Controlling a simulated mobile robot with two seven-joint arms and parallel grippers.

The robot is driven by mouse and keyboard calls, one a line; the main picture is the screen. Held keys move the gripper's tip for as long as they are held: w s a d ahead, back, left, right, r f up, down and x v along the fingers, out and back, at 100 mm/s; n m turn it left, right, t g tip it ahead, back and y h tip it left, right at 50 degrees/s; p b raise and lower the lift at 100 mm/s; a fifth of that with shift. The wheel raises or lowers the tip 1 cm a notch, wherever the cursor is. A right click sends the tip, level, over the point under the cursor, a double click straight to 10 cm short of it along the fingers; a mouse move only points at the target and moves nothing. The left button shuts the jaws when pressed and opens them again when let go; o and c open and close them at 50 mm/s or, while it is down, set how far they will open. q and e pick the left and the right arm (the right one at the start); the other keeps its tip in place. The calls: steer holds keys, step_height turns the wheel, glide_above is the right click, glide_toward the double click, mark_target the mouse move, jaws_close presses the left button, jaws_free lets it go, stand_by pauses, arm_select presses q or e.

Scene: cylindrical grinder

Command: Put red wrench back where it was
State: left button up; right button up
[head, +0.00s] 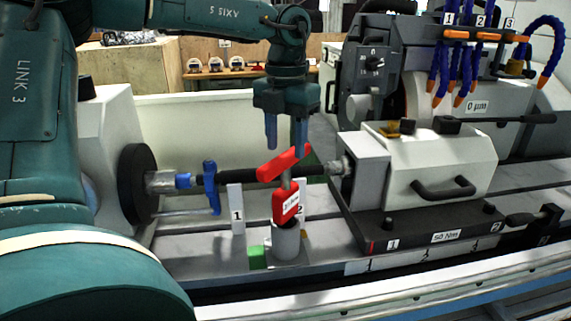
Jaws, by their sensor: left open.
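The red wrench (286,205) stands nearly upright, with its lower end in a grey cylindrical holder (287,245) on the machine bed. It has a red slanted top bar, a thin metal stem and a labelled red lower part. My left gripper (286,150) points down just above the top bar. Its two blue fingers are apart, with nothing held between them. The right fingertip is close to the bar's right end; I cannot tell if they touch. My right gripper is not in view.
A black shaft with a blue clamp (211,186) runs behind the holder. A white plate marked 1 (237,208) and a green block (257,257) stand left of it. The white tailstock (430,165) and blue coolant hoses (455,65) are at right.

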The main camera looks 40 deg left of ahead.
arm_select(q)
step_height(320, 180, up, 6)
steer(key=shift+f, duration=0.1)
stand_by(0.7)
